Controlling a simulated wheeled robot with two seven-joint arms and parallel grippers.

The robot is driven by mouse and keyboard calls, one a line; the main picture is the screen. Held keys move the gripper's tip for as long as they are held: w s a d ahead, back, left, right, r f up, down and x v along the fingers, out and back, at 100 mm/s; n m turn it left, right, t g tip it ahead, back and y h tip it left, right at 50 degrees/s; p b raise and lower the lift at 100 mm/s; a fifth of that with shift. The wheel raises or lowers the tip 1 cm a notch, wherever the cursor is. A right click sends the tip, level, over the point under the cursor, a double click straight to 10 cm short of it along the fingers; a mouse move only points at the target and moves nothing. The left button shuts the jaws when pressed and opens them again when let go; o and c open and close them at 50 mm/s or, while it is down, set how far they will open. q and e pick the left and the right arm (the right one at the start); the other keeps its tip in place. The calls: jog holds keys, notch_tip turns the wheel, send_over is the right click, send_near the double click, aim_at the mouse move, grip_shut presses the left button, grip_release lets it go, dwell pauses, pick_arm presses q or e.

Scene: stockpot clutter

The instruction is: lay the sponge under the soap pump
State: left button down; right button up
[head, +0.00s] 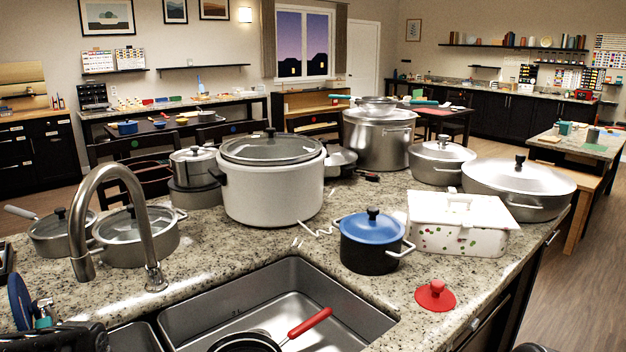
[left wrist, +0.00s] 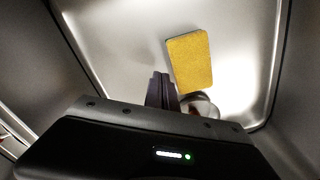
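The yellow sponge (left wrist: 190,60) lies flat on a pale, steel-walled basin floor in the left wrist view. My left gripper (left wrist: 163,78) has its dark fingers close together beside the sponge's near left corner, with no gap visible between them. I see nothing between the fingers. A small rounded grey thing (left wrist: 200,104) lies by the sponge's near end, partly hidden by my gripper body. In the head view only a black part of my left arm shows at lower left. A teal bottle-like thing (head: 43,314) stands there, possibly the soap pump. My right gripper is not in view.
The sink (head: 290,278) holds a dark pan (head: 245,342) with a red handle. The curved faucet (head: 107,172) rises behind the sink's left part. A blue-lidded pot (head: 371,245), a white casserole (head: 458,238) and a red lid (head: 435,296) stand right of the sink. Several pots crowd behind.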

pick_arm(q)
jog(key=shift+f+b, duration=0.3)
jog(key=shift+f, duration=0.2)
dwell(0.3)
jog(key=shift+s+a+p, duration=0.25)
jog(key=shift+s+a, duration=1.15)
jog(key=shift+a, duration=0.25)
jog(key=shift+s+a+p, duration=0.25)
jog(key=shift+s+a, duration=1.1)
jog(key=shift+a, duration=0.3)
jog(key=shift+w+d, duration=1.3)
jog(key=shift+d, duration=0.3)
notch_tip(320, 180, up, 10)
jog(key=p, duration=0.7)
jog(key=shift+p, duration=0.3)
